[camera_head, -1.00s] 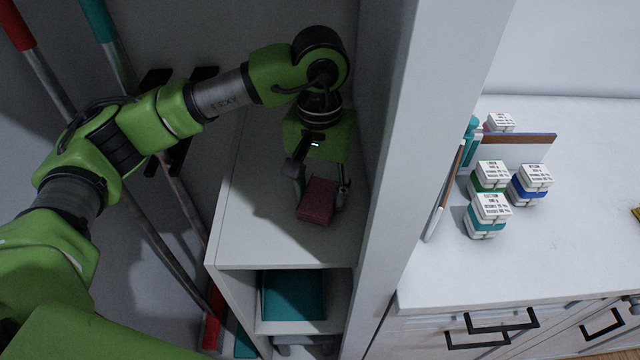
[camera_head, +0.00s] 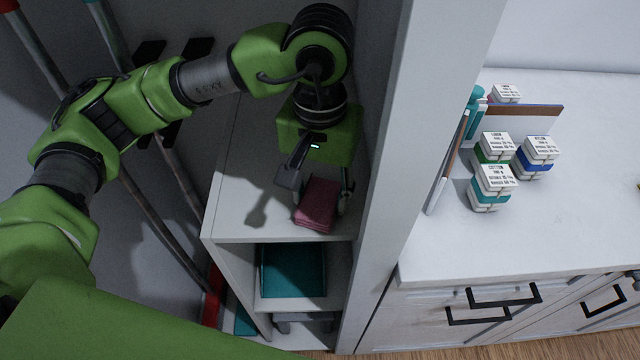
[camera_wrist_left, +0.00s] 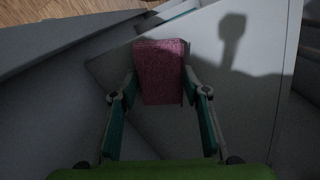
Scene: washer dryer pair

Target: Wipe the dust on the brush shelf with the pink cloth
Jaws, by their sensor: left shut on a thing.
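The pink cloth (camera_head: 317,205) is a folded block between the fingers of my left gripper (camera_head: 318,190), which is shut on it. It also shows in the left wrist view (camera_wrist_left: 160,72), between the teal-lined fingers (camera_wrist_left: 160,108). The brush shelf (camera_head: 232,212) is a pale grey-white top. The cloth is over its front part, near the front edge; whether it touches the surface I cannot tell. I cannot make out distinct dust on the shelf. The arm's shadow falls on the top left of the cloth. My right gripper is not in view.
A white partition (camera_head: 400,130) rises close on the right of the shelf. Brush or mop handles (camera_head: 150,215) lean on the left. A teal item (camera_head: 293,270) lies in the compartment below. Several small boxes (camera_head: 492,187) stand on the white counter (camera_head: 590,210).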

